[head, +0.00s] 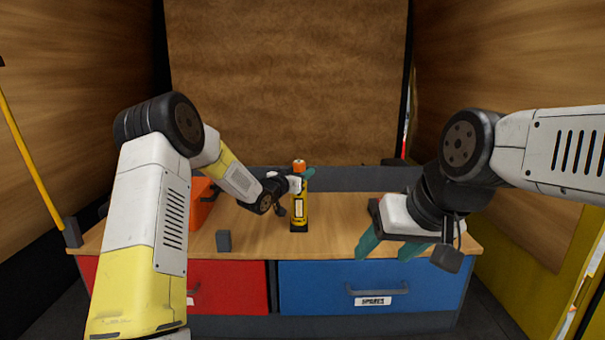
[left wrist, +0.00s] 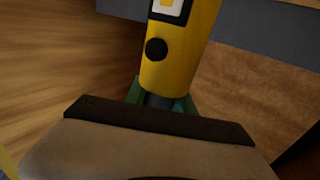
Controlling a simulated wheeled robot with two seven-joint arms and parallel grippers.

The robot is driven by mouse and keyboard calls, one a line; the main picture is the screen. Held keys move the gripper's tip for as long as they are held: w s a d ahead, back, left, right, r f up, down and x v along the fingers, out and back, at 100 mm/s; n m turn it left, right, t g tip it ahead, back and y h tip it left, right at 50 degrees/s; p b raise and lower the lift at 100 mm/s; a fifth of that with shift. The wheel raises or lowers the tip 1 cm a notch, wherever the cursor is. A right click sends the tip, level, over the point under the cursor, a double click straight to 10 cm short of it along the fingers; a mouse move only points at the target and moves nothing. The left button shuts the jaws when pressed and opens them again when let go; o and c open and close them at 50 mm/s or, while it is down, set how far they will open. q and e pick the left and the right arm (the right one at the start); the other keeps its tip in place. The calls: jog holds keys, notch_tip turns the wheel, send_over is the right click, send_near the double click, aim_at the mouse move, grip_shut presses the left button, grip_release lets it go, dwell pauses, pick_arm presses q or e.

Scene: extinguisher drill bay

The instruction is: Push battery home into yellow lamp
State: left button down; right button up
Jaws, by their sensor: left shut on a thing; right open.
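The yellow lamp (head: 299,213) stands upright on the bench, with a pale label on its front and a dark base. In the left wrist view the lamp (left wrist: 177,60) shows its label and a black button. The battery (head: 299,164), with an orange top, sticks up above the lamp in line with it. My left gripper (head: 304,178) reaches in from the left and is shut on the battery's dark lower part, just at the lamp's mouth; its palm hides how deep the battery sits. My right gripper (head: 390,248) is open and empty, over the bench to the right.
An orange box (head: 202,205) stands at the bench's left, partly behind my left arm. A small grey block (head: 223,240) stands near the front edge. A red drawer (head: 230,283) and a blue drawer (head: 330,285) are below.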

pick_arm(q)
jog(key=shift+f, duration=0.2)
jog(key=c, duration=1)
grip_release()
jog(key=shift+f, duration=0.1)
jog(key=v, duration=0.7)
jog(key=shift+s+a, duration=0.25)
jog(key=shift+s, duration=0.1)
